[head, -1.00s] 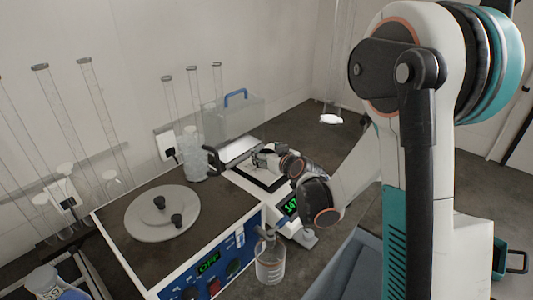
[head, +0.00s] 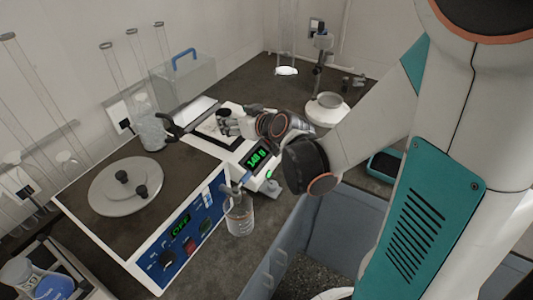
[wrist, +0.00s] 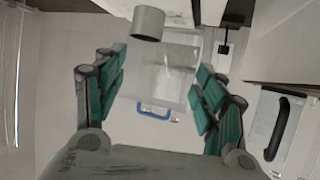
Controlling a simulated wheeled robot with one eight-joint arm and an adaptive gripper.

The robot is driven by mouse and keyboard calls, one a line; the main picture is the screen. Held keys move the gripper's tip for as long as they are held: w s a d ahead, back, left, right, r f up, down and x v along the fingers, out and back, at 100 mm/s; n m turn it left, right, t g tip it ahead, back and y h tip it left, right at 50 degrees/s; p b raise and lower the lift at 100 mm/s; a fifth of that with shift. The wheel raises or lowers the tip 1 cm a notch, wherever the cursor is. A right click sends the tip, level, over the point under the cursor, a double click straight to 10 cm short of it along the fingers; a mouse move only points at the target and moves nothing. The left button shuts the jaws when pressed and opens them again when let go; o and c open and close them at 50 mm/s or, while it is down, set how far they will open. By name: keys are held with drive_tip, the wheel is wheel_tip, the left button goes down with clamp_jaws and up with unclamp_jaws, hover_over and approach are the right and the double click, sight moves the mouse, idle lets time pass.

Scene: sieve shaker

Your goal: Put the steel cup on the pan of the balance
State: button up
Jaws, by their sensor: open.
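The steel cup (head: 222,115) is a small grey cylinder on the pan area of the balance (head: 237,149), just left of my gripper in the head view. The balance's green display appears to read 149 g.
The blue-fronted sieve shaker (head: 180,232) with a round lid stands left of the balance. A clear box with a blue handle (head: 183,76) and glass tubes stand behind.

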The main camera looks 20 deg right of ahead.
drive_tip(key=s+r+m+g+h, duration=0.1)
drive_tip(key=s+r+g, duration=0.1)
drive_tip(key=s, duration=1)
drive_tip(key=s+r+m+g+h, duration=0.1)
drive_tip(key=s+r+g+h, duration=0.1)
drive_tip(key=s, duration=1)
drive_tip(key=shift+a+r+g, duration=0.15)
drive_tip(key=shift+r+g, duration=0.1)
drive_tip(key=shift+g, duration=0.55)
